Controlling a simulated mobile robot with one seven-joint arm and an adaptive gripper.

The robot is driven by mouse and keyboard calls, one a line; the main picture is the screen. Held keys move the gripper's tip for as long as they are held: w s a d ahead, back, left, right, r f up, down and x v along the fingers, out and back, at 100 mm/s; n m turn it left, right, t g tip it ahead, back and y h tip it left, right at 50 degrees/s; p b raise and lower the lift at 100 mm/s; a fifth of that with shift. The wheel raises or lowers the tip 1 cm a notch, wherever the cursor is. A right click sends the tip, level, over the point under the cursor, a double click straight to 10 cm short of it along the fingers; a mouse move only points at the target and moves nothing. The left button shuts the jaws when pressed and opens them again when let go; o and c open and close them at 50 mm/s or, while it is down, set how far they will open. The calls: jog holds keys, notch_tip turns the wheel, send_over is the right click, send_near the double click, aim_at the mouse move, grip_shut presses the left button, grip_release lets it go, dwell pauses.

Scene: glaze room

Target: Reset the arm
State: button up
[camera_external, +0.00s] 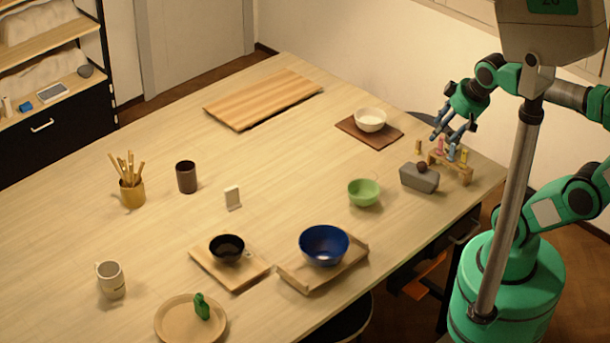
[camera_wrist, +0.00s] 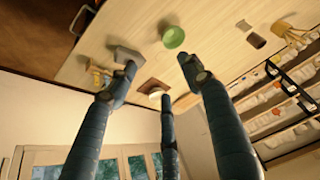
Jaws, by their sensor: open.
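My gripper (camera_external: 452,133) is at the right end of the table in the external view, with its fingers spread open and nothing between them. It is above and beside a small wooden rack (camera_external: 455,168) that holds several small coloured pieces. In the wrist view my gripper (camera_wrist: 165,90) shows three dark blue fingers apart, with the tabletop beyond them. My green arm comes in from the right. The table (camera_external: 280,120) is long and pale wood.
Near my gripper are a grey block (camera_external: 419,178) with a dark round knob, a white bowl (camera_external: 370,119) on a brown board, and a green bowl (camera_external: 363,192). A blue bowl (camera_external: 324,245) on a tray, a black bowl (camera_external: 227,248) and a plate (camera_external: 182,320) stand nearer the front.

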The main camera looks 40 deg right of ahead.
notch_tip(320, 180, down, 2)
jog(key=shift+f+b, duration=0.25)
jog(key=shift+b, duration=0.55)
